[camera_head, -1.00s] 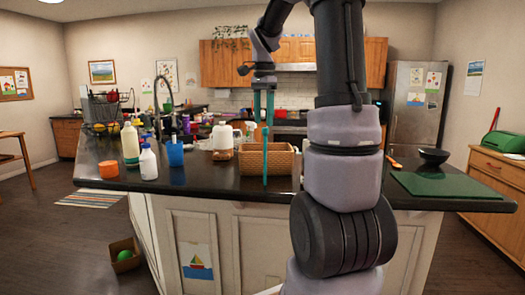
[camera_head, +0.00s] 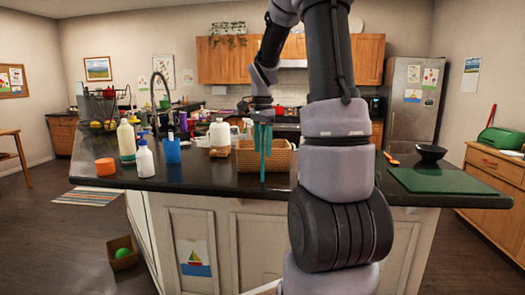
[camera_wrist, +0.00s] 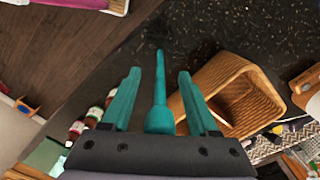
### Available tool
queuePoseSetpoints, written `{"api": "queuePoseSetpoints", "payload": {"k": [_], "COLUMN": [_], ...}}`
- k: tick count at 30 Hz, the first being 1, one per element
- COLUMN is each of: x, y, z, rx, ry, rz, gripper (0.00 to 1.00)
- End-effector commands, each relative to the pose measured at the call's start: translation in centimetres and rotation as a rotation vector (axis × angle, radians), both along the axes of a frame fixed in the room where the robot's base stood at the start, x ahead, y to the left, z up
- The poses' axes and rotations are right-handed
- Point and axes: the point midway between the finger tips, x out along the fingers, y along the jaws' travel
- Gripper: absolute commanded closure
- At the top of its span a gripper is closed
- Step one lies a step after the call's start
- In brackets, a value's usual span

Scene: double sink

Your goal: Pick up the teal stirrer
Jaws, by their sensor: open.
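The teal stirrer (camera_head: 263,174) is upright over the black counter, in front of the wicker basket (camera_head: 282,157). My gripper (camera_head: 263,151) points down above it, with its two teal fingers on either side of the stirrer's upper part. In the wrist view the stirrer (camera_wrist: 160,95) is a tapered rod between the fingers of my gripper (camera_wrist: 159,73), with a visible gap on both sides. The jaws are open. What supports the stirrer's lower end cannot be told.
The basket (camera_wrist: 235,95) lies close to the right of the fingers in the wrist view. A blue cup (camera_head: 172,152), white bottles (camera_head: 145,160) and an orange cup (camera_head: 105,167) stand to the left. A green board (camera_head: 437,180) lies to the right.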

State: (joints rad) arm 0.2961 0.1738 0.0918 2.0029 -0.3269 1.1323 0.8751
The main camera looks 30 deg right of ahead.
Motion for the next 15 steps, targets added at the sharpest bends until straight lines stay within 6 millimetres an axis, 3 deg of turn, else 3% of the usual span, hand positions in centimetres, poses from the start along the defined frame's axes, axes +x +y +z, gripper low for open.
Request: {"api": "queuePoseSetpoints", "payload": {"k": [5,10,15], "x": [0.01,0.01,0.01], "y": [0.0,-0.01,-0.01], "z": [-0.01,0.01,0.02], "rx": [0.0,0.0,0.0], "ry": [0.0,0.0,0.0], "rz": [0.0,0.0,0.0], "gripper": [0.4,1.0,1.0]}}
